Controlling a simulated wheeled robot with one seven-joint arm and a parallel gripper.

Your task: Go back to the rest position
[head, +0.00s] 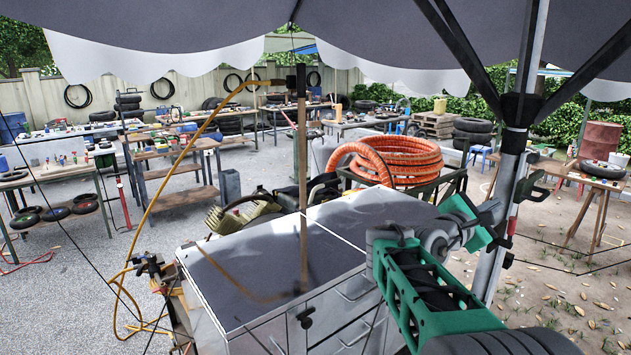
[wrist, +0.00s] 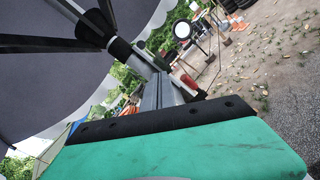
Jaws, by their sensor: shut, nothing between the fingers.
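My gripper (head: 528,187) is at the right of the head view, raised in the air beside the grey canopy pole (head: 508,200). It looks shut and holds nothing. My green arm reaches up to it from the lower right, above the right side of the cart. In the wrist view a broad green part with a black, holed edge fills the bottom, and the pole (wrist: 165,92) rises just beyond it. The fingertips are small and partly hard to make out against the pole.
The cart's dark top (head: 285,250) is bare, with drawers below. An orange hose coil (head: 392,160) lies behind it. A yellow hose (head: 150,205) hangs at its left.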

